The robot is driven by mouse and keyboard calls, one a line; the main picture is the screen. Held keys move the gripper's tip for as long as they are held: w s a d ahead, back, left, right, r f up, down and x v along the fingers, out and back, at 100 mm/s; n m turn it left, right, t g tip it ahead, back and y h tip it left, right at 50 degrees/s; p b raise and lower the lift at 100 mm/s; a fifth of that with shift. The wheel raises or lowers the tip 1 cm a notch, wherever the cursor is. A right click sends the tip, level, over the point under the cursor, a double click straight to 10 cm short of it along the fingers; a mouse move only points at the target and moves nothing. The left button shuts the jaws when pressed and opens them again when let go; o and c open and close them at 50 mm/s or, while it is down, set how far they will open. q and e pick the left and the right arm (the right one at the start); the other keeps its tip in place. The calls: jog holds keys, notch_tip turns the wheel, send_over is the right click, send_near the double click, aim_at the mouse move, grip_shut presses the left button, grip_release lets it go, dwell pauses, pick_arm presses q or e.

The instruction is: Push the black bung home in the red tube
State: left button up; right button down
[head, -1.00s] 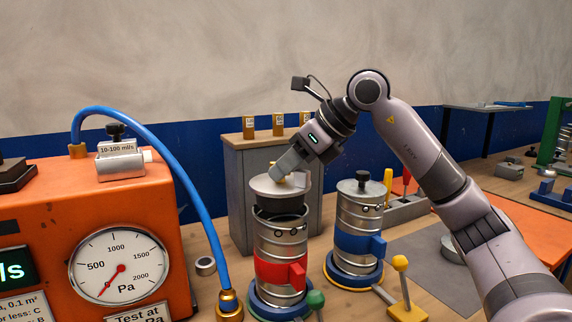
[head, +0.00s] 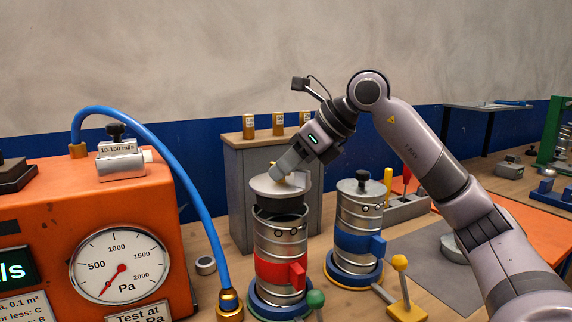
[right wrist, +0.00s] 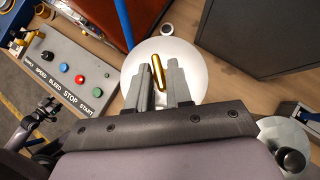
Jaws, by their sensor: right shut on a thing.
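The red tube (head: 268,245) is a ribbed metal duct with a red band, upright on a blue base. The black bung (head: 279,206) has a pale metal disc on top and a brass handle. It sits at the tube's mouth, with a black band showing between disc and rim; how deep it sits is hard to tell. My right gripper (head: 282,176) is shut on the bung's handle from above. The right wrist view shows the brass handle (right wrist: 158,72) between my fingers and the disc beneath.
A blue-banded tube (head: 357,240) with a closed top stands just right. An orange gauge box (head: 60,220) stands left, with a blue hose (head: 190,165) arching down beside the red tube. A grey cabinet (head: 235,175) is behind. A yellow-knobbed lever (head: 400,263) is at front right.

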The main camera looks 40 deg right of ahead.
aim_at(306, 171)
jog(key=shift+f+b, duration=2)
jog(key=shift+f, duration=0.35)
jog(key=c, duration=0.9)
grip_release()
jog(key=shift+c, duration=0.2)
jog(key=shift+s+r, duration=0.1)
jog(key=shift+v, duration=3.55)
